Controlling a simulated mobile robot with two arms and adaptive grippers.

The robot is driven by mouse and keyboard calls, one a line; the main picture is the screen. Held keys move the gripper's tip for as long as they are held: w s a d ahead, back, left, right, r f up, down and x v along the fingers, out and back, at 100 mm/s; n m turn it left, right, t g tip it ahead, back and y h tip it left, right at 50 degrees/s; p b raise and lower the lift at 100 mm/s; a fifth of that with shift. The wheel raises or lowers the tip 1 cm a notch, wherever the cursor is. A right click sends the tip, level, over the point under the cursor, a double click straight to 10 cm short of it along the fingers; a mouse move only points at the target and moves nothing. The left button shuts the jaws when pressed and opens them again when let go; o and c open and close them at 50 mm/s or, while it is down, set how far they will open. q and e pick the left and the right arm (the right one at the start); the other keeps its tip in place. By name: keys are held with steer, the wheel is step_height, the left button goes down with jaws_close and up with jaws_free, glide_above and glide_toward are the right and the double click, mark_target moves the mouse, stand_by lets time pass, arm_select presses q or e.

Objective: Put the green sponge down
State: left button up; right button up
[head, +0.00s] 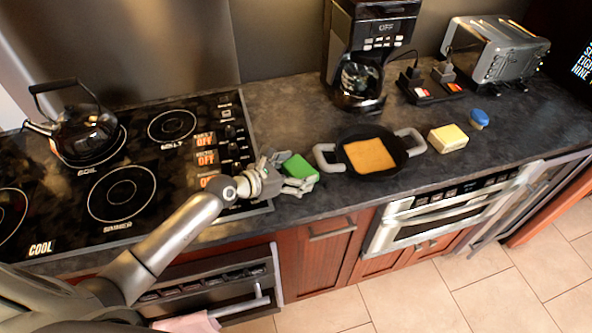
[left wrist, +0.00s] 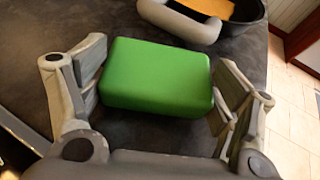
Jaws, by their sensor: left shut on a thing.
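The green sponge (head: 299,167) is a small rounded block near the front of the dark countertop, just right of the stovetop in the head view. My left gripper (head: 297,173) is shut on it, with a finger at each end. In the left wrist view, the sponge (left wrist: 157,77) lies between the two fingers, over the dark counter surface (left wrist: 130,130). I cannot tell whether its underside touches the counter. My right gripper is in neither view.
A black pan (head: 402,155) with grey handles holds a flat orange-yellow square, close right of the sponge. Beyond are a pale yellow block (head: 447,138) and a blue item (head: 479,118). A coffee maker (head: 372,25) stands behind. The stovetop (head: 150,155) carries a kettle (head: 88,130).

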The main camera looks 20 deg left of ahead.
arm_select(q)
steer(key=shift+f, duration=0.2)
steer(key=o, duration=0.6)
steer(key=shift+r, duration=0.2)
steer(key=b+v, duration=0.1)
steer(key=v, duration=0.9)
steer(key=shift+s, duration=0.1)
steer(key=shift+v, duration=0.95)
